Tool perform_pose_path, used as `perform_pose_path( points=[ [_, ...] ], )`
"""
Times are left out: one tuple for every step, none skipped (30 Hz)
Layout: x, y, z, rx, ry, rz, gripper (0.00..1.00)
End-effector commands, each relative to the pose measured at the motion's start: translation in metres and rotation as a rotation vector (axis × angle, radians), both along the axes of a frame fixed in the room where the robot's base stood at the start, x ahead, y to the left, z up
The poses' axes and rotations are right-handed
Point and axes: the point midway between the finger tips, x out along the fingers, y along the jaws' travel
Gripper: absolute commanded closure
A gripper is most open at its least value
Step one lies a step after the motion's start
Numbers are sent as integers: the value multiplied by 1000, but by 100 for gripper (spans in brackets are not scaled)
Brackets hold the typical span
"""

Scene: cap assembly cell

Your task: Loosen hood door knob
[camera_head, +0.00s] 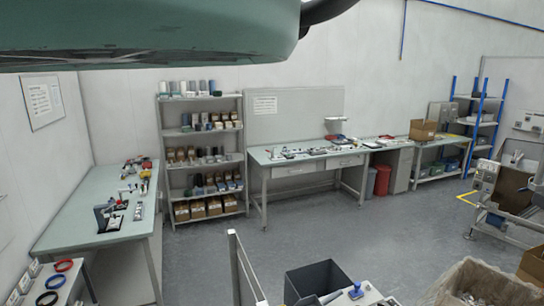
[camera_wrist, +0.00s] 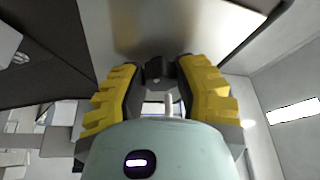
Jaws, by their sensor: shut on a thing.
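In the wrist view, my gripper (camera_wrist: 159,76) has its two yellow-and-dark fingers closed from either side on a small black knob (camera_wrist: 160,67). The knob sits in front of a grey-brown panel (camera_wrist: 155,30), which looks like the hood door. Most of the knob's sides are hidden by the fingertips. The knob and my fingers do not show in the head view. I cannot tell how tight the knob is.
In the wrist view, a pale wall with a bright light strip (camera_wrist: 295,111) is at the right. The head view shows a green workbench (camera_head: 85,232), a stocked shelf rack (camera_head: 182,103), a back bench (camera_head: 258,158) and a dark grey bin (camera_head: 318,280). Open floor lies between them.

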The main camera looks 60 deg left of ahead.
Motion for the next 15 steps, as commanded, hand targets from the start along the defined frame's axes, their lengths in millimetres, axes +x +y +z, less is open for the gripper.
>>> perform_pose_path(
  points=[
    [0,0,1,16,47,1,100],
    [0,0,1,22,71,1,100],
    [0,0,1,30,105,3,100],
    [0,0,1,35,128,4,100],
    [0,0,2,39,150,3,100],
    [0,0,2,47,179,3,100],
    [0,0,1,53,199,3,100],
    [0,0,1,57,219,3,100],
    [0,0,0,64,244,2,100],
    [0,0,0,69,262,2,100],
    [0,0,0,72,278,3,100],
    [0,0,0,77,298,3,100],
    [0,0,0,81,313,3,100],
    [0,-1,0,83,327,4,100],
    [0,-1,0,86,342,4,100]
  ],
)
